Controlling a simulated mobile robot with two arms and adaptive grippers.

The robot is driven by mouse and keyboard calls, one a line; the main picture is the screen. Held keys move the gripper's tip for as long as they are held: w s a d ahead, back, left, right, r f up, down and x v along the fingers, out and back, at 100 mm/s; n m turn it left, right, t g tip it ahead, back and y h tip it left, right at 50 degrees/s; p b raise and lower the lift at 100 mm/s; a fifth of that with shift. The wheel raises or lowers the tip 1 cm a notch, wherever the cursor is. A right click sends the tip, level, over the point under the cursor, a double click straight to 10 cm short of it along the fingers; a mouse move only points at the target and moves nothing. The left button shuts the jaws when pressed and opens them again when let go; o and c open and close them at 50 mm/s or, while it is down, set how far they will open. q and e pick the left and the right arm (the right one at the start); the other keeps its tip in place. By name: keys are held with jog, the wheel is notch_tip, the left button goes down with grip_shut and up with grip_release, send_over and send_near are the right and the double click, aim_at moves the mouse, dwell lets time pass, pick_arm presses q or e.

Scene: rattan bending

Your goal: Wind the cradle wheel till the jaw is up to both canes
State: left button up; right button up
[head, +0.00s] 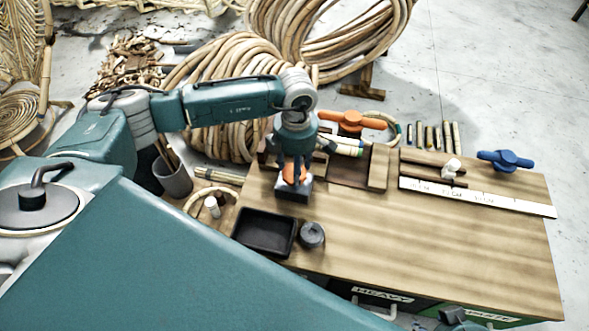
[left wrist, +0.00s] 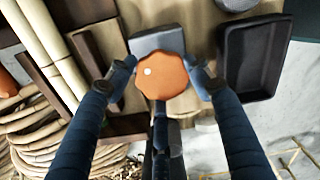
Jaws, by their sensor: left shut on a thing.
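The orange scalloped wheel (left wrist: 172,84) with a white dot sits on a dark grey block at the bench's left end; part of it shows in the head view (head: 294,174). My left gripper (left wrist: 161,72) points down with its fingers shut on the wheel's two sides. Beside it is a wooden cradle (head: 378,167) with a dark recess. Pale canes (head: 342,147) lie at its far side, and two show in the left wrist view (left wrist: 50,45). I cannot make out the jaw or its gap to the canes. My right gripper is not in view.
A black tray (head: 264,233) and a grey round pot (head: 312,235) stand near the wheel. An orange handle (head: 351,121), a white ruler (head: 478,197) and a blue handle (head: 505,160) lie farther off. The bench's front middle is clear.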

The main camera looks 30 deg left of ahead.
pick_arm(q)
jog(key=m, duration=0.2)
jog(key=d+m+b, duration=0.1)
jog(key=shift+m, duration=0.4)
jog(key=m+b, duration=0.1)
jog(key=m, duration=0.3)
jog(key=shift+s+m+b, duration=0.1)
jog(key=shift+m+b, duration=0.2)
jog(key=shift+b, duration=0.1)
jog(key=m, duration=0.2)
jog(key=m+b, duration=0.1)
jog(key=shift+s+f+m, duration=0.1)
jog(key=shift+s+m, duration=0.1)
jog(key=shift+m, duration=0.2)
jog(key=shift+s+m, duration=0.1)
jog(key=shift+m, duration=0.3)
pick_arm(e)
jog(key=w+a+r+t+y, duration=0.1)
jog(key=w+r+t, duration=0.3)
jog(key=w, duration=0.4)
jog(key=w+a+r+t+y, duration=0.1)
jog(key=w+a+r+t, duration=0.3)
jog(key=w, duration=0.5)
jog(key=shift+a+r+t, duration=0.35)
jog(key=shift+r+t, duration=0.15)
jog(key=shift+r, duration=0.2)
pick_arm(q)
jog(key=o, duration=1.1)
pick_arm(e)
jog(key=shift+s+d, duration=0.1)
